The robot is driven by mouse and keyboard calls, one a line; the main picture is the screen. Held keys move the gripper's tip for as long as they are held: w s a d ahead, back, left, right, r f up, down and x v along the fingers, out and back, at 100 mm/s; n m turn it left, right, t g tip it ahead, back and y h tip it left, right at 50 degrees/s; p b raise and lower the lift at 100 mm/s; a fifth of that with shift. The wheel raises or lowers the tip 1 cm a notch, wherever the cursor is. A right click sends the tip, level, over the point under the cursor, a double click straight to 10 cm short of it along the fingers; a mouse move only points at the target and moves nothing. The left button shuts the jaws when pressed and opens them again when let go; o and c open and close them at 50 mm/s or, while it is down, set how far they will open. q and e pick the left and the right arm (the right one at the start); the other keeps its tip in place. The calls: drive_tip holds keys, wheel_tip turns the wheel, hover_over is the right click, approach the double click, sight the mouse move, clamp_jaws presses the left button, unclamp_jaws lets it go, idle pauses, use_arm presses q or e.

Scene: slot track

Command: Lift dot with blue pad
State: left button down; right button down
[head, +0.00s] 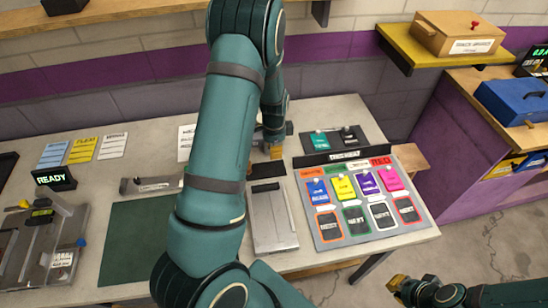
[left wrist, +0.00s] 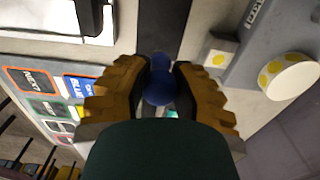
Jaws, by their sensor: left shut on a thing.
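My left gripper (head: 275,140) is over the table near the back, its arm crossing the middle of the head view. In the left wrist view its ridged yellow fingers (left wrist: 160,85) are shut on a blue pad (left wrist: 160,82) with a rounded end. A yellow dot (left wrist: 217,58) shows on a small pale block right of the fingers, apart from the pad. More yellow dots are on a white roll (left wrist: 291,76) farther right. The pad and dots cannot be made out in the head view. My right gripper (head: 398,284) is at the lower right, away from the table.
A board (head: 345,236) with coloured and dark cards lies on the table's right. A grey metal box (head: 272,217) is beside it. A green mat (head: 138,240) lies left of my arm. A READY sign (head: 52,179) and a grey fixture (head: 40,240) stand at the left.

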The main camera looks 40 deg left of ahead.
use_arm(q)
wheel_tip(320, 180, up, 2)
drive_tip(key=shift+r, duration=0.25)
drive_tip(key=w+a+b, duration=0.2)
drive_tip(key=w+a, duration=0.4)
drive_tip(key=shift+w+a+f+b, duration=0.1)
drive_tip(key=shift+f+b, duration=0.85)
drive_tip(key=shift+f, duration=0.45)
drive_tip(key=shift+w+a+f+b, duration=0.1)
drive_tip(key=shift+f+b, duration=0.8)
drive_tip(key=shift+f, duration=0.5)
drive_tip(key=shift+s+f+b, duration=0.1)
drive_tip(key=shift+f+b, duration=0.4)
drive_tip(key=shift+f, duration=0.1)
drive_tip(key=shift+r, duration=0.1)
wheel_tip(320, 180, up, 7)
drive_tip(key=p, duration=0.4)
idle(0.6)
idle(0.4)
